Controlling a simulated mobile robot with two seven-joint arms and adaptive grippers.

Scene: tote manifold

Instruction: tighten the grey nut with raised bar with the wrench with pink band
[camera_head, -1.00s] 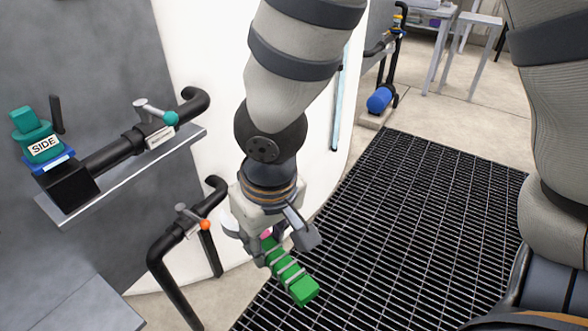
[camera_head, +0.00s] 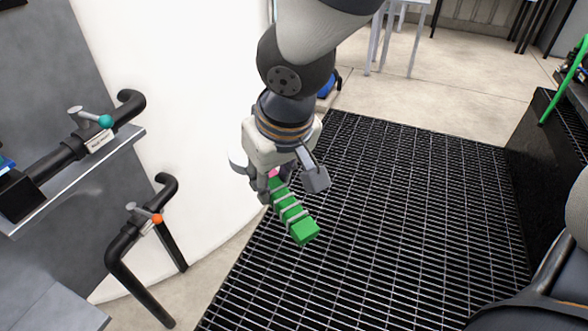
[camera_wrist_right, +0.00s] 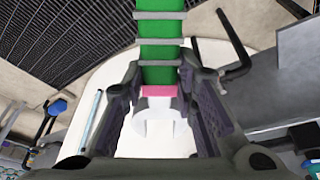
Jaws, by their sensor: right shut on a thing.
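The wrench with pink band (camera_head: 292,212) has a green handle with grey rings. My right gripper (camera_head: 285,183) is shut on it near the pink band, and the handle points down and to the right above the floor grating. In the right wrist view the wrench (camera_wrist_right: 160,68) lies between the fingers (camera_wrist_right: 160,85), with its pink band (camera_wrist_right: 158,91) and a pale open jaw (camera_wrist_right: 158,125) toward the palm. I cannot make out a grey nut with raised bar in these views. My left gripper is not in view.
At the left, a black pipe with a teal-tipped valve (camera_head: 92,118) runs above a grey shelf (camera_head: 85,178). Below is a bent pipe with an orange-tipped valve (camera_head: 146,214). A white curved wall (camera_head: 190,110) stands behind. Dark grating (camera_head: 400,230) covers the open floor.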

